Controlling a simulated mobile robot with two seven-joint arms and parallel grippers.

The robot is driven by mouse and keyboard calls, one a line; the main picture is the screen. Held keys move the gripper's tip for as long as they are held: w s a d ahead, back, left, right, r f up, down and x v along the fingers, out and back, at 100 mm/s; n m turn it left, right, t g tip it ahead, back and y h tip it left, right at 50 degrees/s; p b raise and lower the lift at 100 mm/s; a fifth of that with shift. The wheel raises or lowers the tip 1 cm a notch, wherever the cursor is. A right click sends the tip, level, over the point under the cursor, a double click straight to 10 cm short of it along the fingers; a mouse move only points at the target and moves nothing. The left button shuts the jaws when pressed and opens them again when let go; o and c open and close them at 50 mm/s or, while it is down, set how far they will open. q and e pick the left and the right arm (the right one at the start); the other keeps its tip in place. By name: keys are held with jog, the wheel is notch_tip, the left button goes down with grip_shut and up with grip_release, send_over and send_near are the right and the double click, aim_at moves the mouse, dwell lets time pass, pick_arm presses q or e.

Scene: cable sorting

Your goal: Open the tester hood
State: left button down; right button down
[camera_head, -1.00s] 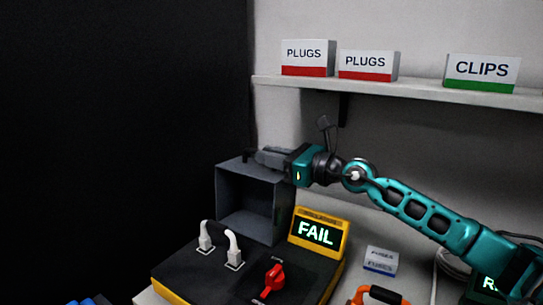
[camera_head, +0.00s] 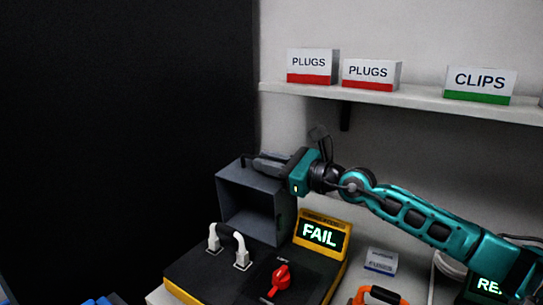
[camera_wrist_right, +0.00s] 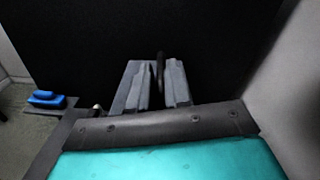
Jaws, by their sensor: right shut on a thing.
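The tester (camera_head: 190,273) is a dark-topped, yellow-edged box at lower centre. Its grey hood (camera_head: 283,205) stands raised at the back, hollow side facing the head camera. The tester's deck, with two white plugs joined by a cable (camera_head: 213,242) and a red knob (camera_head: 280,278), is uncovered. My right gripper (camera_head: 265,163) is at the hood's top edge, shut on a thin dark part that looks like the hood's handle (camera_head: 246,161). In the right wrist view a dark upright piece shows between the fingers (camera_wrist_right: 160,85). My left gripper is not in view.
A yellow display (camera_head: 320,235) reading FAIL stands right of the hood. A small labelled box (camera_head: 381,261) and an orange-handled item (camera_head: 378,296) lie further right. A shelf (camera_head: 420,99) with labelled boxes runs above my right arm. Blue objects (camera_head: 103,300) show at bottom left.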

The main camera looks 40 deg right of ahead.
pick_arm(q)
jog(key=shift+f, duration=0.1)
pick_arm(e)
jog(key=shift+d+r, duration=0.1)
jog(key=shift+r, duration=0.05)
jog(key=c, duration=1.2)
grip_release()
jog(key=shift+c, duration=0.2)
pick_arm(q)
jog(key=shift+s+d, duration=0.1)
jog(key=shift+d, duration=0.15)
pick_arm(e)
jog(key=shift+o, duration=0.4)
